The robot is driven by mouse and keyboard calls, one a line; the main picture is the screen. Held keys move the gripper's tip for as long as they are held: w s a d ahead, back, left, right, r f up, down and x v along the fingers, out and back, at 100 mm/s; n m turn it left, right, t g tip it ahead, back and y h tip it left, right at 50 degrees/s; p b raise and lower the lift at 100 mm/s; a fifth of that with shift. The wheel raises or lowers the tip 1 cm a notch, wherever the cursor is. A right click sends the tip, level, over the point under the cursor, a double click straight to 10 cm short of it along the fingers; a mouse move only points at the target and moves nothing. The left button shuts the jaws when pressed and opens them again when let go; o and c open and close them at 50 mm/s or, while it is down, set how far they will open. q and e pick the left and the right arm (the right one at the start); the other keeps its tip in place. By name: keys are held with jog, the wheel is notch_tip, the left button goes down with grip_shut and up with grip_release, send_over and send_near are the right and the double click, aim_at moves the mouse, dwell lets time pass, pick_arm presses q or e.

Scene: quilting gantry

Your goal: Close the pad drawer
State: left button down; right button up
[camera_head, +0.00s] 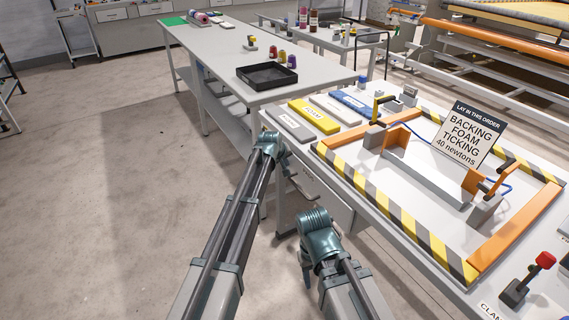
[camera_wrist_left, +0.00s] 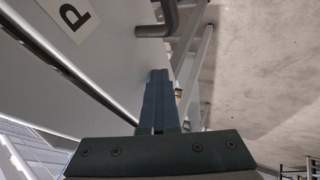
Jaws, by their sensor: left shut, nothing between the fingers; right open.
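The pad drawer (camera_head: 328,204) is a pale grey drawer under the near edge of the work table. How far it stands out is hard to judge in the head view. In the left wrist view, a pale panel (camera_wrist_left: 115,45) carries a label with a black "P", beside a dark grey bar handle (camera_wrist_left: 168,22). My left gripper (camera_wrist_left: 160,75) is shut and empty, its fingertips close to the panel; contact cannot be told. In the head view its fingers are mostly hidden near the drawer's left end. My right gripper (camera_head: 306,268) is lower, apart from the drawer, with its fingers partly hidden.
The work table holds a yellow foam pad (camera_head: 314,116), a striped frame (camera_head: 400,215), clamps and a sign (camera_head: 468,136). A long grey bench (camera_head: 222,50) with a black tray (camera_head: 267,87) stands behind. Open floor (camera_head: 100,200) lies left.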

pick_arm(q)
jog(key=shift+w+d, duration=0.1)
jog(key=shift+d, duration=0.1)
jog(key=s+a+r+p, duration=0.5)
jog(key=s+r+p, duration=0.3)
jog(key=shift+a, duration=0.25)
pick_arm(e)
notch_tip(320, 180, up, 8)
jog(key=a, duration=0.1)
pick_arm(q)
jog(key=shift+s, duration=0.1)
jog(key=s+d+r+m+g+y+p, duration=0.1)
jog(key=s+m+g+p, duration=0.2)
jog(key=s, duration=1.4)
jog(key=s+d+r+m+g+y+p, duration=0.1)
jog(key=s+m, duration=0.5)
jog(key=s, duration=1.2)
jog(key=g+y+p, duration=0.1)
jog(key=g+p, duration=0.1)
jog(key=g, duration=0.1)
jog(key=shift+s+d+r+y+p, duration=0.15)
jog(key=shift+s+d+y+p, duration=0.15)
jog(key=shift+p, duration=0.05)
pick_arm(e)
notch_tip(320, 180, up, 7)
jog(key=shift+f, duration=0.2)
pick_arm(q)
jog(key=shift+d, duration=0.15)
pick_arm(e)
jog(key=shift+d, duration=0.1)
